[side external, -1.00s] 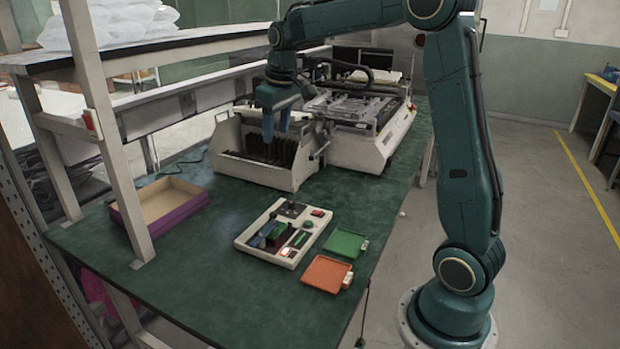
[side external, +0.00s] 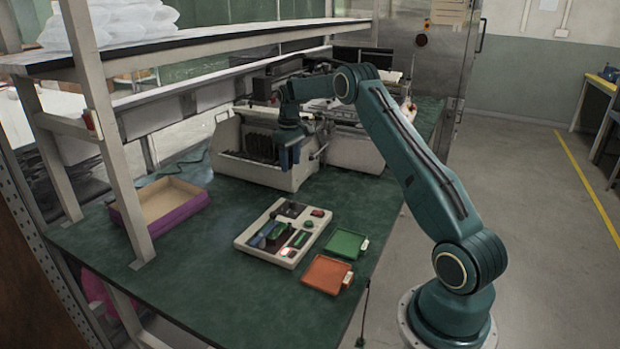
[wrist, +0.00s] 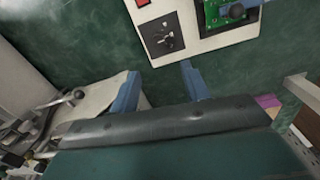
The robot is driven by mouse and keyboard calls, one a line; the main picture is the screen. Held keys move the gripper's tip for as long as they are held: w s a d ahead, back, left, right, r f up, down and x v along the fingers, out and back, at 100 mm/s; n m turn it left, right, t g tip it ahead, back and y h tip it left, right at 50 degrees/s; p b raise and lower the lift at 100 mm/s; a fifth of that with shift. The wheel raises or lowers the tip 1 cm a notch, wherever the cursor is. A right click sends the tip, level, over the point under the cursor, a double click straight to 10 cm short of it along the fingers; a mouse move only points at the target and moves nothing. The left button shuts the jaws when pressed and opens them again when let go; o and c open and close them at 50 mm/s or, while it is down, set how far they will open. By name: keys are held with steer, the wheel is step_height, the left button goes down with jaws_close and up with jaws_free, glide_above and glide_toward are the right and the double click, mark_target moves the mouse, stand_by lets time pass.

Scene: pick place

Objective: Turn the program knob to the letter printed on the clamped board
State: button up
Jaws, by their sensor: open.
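The program knob (wrist: 165,42) is dark, on a dark square plate with white markings, at a corner of the pale control panel (wrist: 196,49). The panel lies on the green bench in the side view (side external: 247,243). The green clamped board (wrist: 212,17) sits on the panel beside the knob, with a dark round part over it. It is cut off by the frame edge, and I cannot read a letter on it. My gripper (side external: 290,160) is open and empty above the bench, apart from the panel. Its blue fingers (wrist: 160,87) point down and show below the knob in the wrist view.
A rack with dark slots (side external: 270,173) stands close behind my gripper, with a pale machine (side external: 355,155) beyond. A green tray (side external: 345,243) and an orange tray (side external: 325,274) lie right of the panel. A purple-sided box (side external: 160,204) is at left.

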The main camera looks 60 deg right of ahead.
mark_target(293, 201)
steer(key=shift+d+f, duration=0.3)
steer(key=shift+f, duration=0.1)
steer(key=shift+f, duration=0.15)
step_height(293, 201, down, 14)
steer(key=shift+r, duration=0.25)
stand_by(0.3)
steer(key=c, duration=1)
